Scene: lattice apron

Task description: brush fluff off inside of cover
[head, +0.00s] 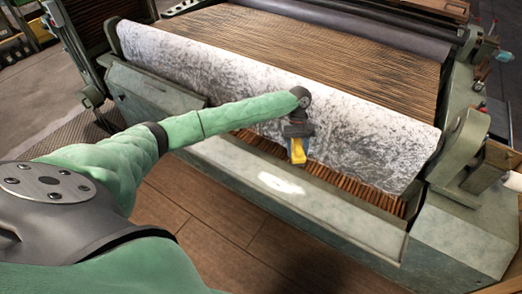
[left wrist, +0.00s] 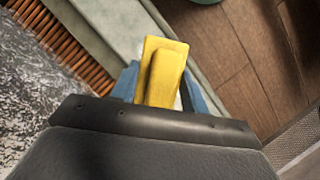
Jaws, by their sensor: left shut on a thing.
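The cover (head: 225,72) is a long curved panel, its visible face grey-white and mottled with dark, fluffy-looking patches. It lies along the front of the machine, and part of its face shows in the left wrist view (left wrist: 35,95). My left gripper (head: 297,150) is in front of the cover's lower middle, pointing down. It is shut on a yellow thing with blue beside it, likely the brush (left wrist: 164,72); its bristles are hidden. I cannot tell whether it touches the cover. My right gripper is in neither view.
A row of brown slats (head: 275,150) shows below the cover. A grey-green ledge (head: 330,205) with a pale patch (head: 281,184) runs along the machine's front. Machine end frames (head: 465,145) stand at the right. The wooden floor (head: 215,225) in front is clear.

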